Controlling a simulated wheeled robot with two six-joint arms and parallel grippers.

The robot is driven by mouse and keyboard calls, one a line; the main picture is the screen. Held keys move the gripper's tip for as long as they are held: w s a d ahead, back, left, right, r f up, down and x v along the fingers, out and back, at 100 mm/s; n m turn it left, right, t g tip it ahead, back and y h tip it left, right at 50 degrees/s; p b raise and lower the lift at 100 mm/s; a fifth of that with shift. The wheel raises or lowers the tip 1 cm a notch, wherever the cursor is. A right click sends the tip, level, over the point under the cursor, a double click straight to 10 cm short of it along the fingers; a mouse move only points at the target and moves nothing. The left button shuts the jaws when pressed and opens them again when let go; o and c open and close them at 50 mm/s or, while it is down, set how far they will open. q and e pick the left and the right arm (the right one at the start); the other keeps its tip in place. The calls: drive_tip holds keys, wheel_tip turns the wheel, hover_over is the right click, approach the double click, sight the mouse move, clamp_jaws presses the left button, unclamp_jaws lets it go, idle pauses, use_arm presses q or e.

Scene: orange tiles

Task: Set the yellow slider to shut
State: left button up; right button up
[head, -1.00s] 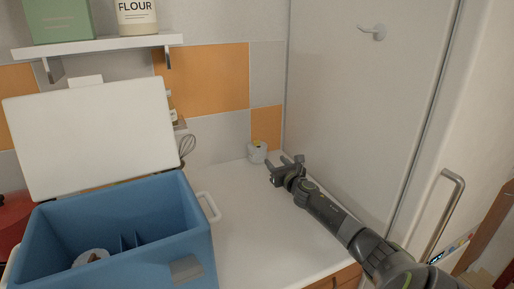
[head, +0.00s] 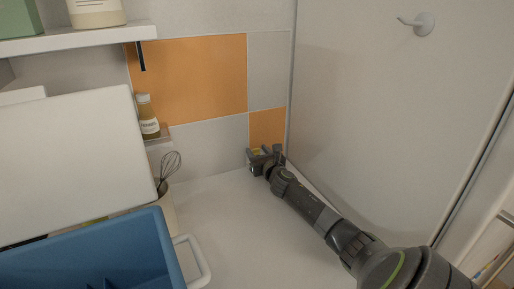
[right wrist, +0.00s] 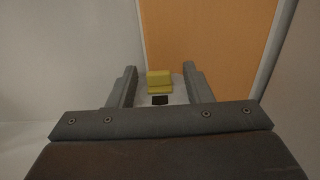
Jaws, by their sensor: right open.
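The yellow slider (right wrist: 159,78) shows in the right wrist view as a small yellow block on a pale device (right wrist: 178,97), with a dark patch just below it. My right gripper (right wrist: 159,82) is open, with one finger on each side of the slider and visible gaps between. In the head view the right gripper (head: 265,155) is at the back corner of the counter, in front of the device and hiding most of it. A bit of the yellow slider (head: 257,151) shows between the fingers there. My left gripper is not in view.
A blue cooler box (head: 110,255) with its white lid (head: 65,165) raised stands at the left. A whisk (head: 170,165) and a small bottle (head: 147,118) are by the wall. A white panel (head: 390,110) with a hook borders the right. The middle counter (head: 235,225) is clear.

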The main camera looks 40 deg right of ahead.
drive_tip(key=shift+a+r, duration=0.1)
drive_tip(key=shift+r, duration=0.1)
drive_tip(key=shift+c, duration=0.6)
clamp_jaws()
drive_tip(key=shift+p+v, duration=0.6)
drive_tip(key=shift+v, duration=0.5)
drive_tip(key=shift+o, duration=0.6)
unclamp_jaws()
drive_tip(key=shift+f, duration=0.1)
